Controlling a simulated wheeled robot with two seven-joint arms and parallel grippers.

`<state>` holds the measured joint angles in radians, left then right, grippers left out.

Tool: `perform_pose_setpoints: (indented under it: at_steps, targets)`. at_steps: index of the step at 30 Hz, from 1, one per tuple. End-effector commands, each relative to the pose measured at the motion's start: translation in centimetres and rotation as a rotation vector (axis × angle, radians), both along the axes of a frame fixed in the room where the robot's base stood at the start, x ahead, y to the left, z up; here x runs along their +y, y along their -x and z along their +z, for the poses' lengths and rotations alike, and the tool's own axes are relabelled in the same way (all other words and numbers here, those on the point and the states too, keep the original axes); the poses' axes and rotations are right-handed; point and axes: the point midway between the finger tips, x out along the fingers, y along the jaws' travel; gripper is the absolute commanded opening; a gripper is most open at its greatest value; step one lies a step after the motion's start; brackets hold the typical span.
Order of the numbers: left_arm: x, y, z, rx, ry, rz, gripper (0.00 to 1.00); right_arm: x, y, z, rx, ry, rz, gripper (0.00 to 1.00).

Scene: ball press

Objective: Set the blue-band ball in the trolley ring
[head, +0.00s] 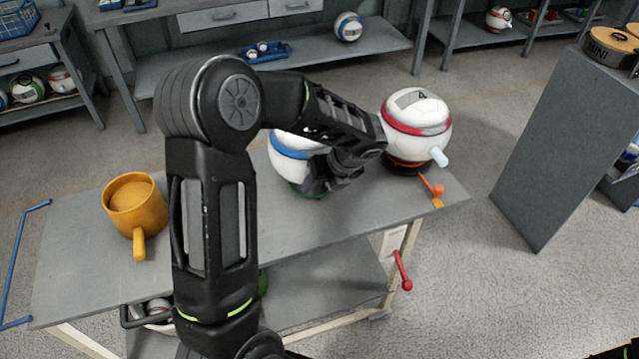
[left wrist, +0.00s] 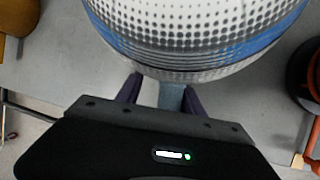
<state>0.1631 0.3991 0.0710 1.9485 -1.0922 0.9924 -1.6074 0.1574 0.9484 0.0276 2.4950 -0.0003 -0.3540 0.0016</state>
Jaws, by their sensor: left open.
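The blue-band ball (head: 287,146) is white with a blue band and stands on the grey trolley top (head: 300,230), with a bit of green under it. It fills the top of the left wrist view (left wrist: 200,30). My left gripper (head: 325,183) is at the ball's near side. In the left wrist view its open fingers (left wrist: 162,90) lie either side of the ball's pale handle (left wrist: 171,97); contact cannot be told. A red-band ball (head: 416,122) with a pale handle sits on a dark and orange ring (head: 408,165) at the trolley's right end.
An orange mug (head: 136,205) stands at the trolley's left. An orange lever (head: 432,188) is beside the ring, and a red crank (head: 402,270) is on the trolley's side. A grey pedestal (head: 560,150) stands at right. Shelves with balls line the back.

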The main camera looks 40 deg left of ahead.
Motion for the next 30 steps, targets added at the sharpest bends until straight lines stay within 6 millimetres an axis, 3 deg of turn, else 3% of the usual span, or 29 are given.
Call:
perform_pose_setpoints:
  at_steps: [11, 24, 30]
  targets:
    - [-0.3, -0.1, 1.2, -0.003, 0.000, 0.001, 0.44, 0.0, 0.0, 0.2, 0.001, 0.001, -0.001, 0.36]
    - [-4.2, 0.3, 8.8, -0.005, 0.000, -0.001, 0.44, 0.0, 0.0, 0.0, 0.000, 0.000, 0.000, 0.36]
    - [-5.3, 0.5, 10.9, -0.002, 0.000, 0.000, 0.44, 0.0, 0.0, -0.1, 0.000, 0.000, 0.000, 0.36]
